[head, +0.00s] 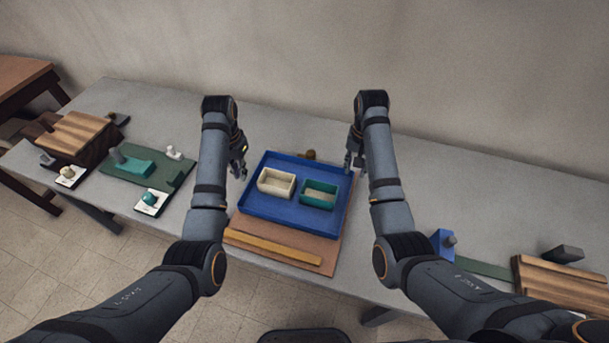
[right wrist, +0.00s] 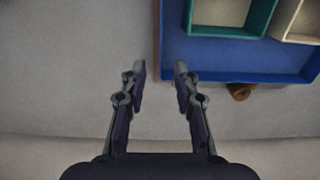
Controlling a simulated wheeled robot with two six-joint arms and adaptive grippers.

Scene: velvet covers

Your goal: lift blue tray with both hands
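The blue tray (head: 270,211) lies on a brown board on the grey table, with a cream box (head: 276,183) and a teal box (head: 319,194) in it. My left gripper (head: 241,165) is just off the tray's left edge, near its far corner; its finger gap is not clear. My right gripper (head: 352,160) is just off the tray's far right corner. In the right wrist view my right gripper (right wrist: 160,72) is open and empty, and the blue tray (right wrist: 240,62) lies to the right of its fingers, partly level with the tips.
The brown board (head: 310,246) carries a yellow-brown strip (head: 272,249) in front of the tray. A small brown knob (head: 310,154) stands behind the tray. A green board (head: 125,168) and wooden block (head: 78,135) lie left; a blue block (head: 440,243) and wooden boards (head: 560,290) lie right.

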